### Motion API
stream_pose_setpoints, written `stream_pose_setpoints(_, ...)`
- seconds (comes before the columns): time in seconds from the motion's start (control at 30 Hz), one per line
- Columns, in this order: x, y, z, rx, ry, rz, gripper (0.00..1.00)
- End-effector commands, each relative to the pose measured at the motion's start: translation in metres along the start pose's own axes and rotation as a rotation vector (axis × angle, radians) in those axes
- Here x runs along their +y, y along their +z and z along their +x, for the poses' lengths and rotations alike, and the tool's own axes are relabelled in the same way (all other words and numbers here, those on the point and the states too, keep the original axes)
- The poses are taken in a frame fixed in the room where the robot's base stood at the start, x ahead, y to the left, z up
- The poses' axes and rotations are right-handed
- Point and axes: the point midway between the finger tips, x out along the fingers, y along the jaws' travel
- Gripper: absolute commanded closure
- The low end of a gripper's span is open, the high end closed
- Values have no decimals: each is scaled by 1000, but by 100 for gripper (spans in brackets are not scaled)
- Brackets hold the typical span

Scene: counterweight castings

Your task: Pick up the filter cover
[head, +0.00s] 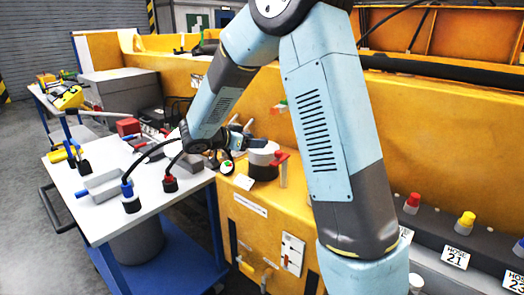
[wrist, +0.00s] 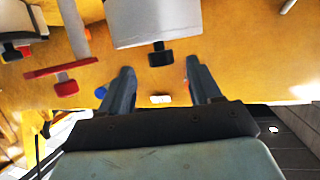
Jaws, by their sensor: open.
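A pale round cover on a dark base, which looks like the filter cover (head: 263,157), stands on the yellow machine body in the middle of the head view. In the wrist view a pale grey rounded part (wrist: 152,22), probably the same cover, is at the top centre, with a black knob (wrist: 160,54) at its lower edge. My gripper (wrist: 160,75) is open and empty. Its two fingers point toward the pale part, and the knob appears between and just beyond the fingertips. In the head view my gripper (head: 240,143) is small, just left of the cover.
A red-handled valve (wrist: 57,70) is left of the fingers; its red handle (head: 281,159) also shows beside the cover. A white-topped cart (head: 105,218) with hoses and parts stands at left. Capped hose ports (head: 465,222) line the right.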

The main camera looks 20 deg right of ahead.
Motion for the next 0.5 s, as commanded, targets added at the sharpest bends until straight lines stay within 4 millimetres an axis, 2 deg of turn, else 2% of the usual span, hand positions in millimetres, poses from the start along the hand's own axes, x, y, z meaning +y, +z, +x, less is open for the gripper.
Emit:
stream_pose_setpoints(0.17,0,-1,12,-1,2,0,37)
stream_pose_setpoints(0.5,0,-3,50,-1,2,0,37)
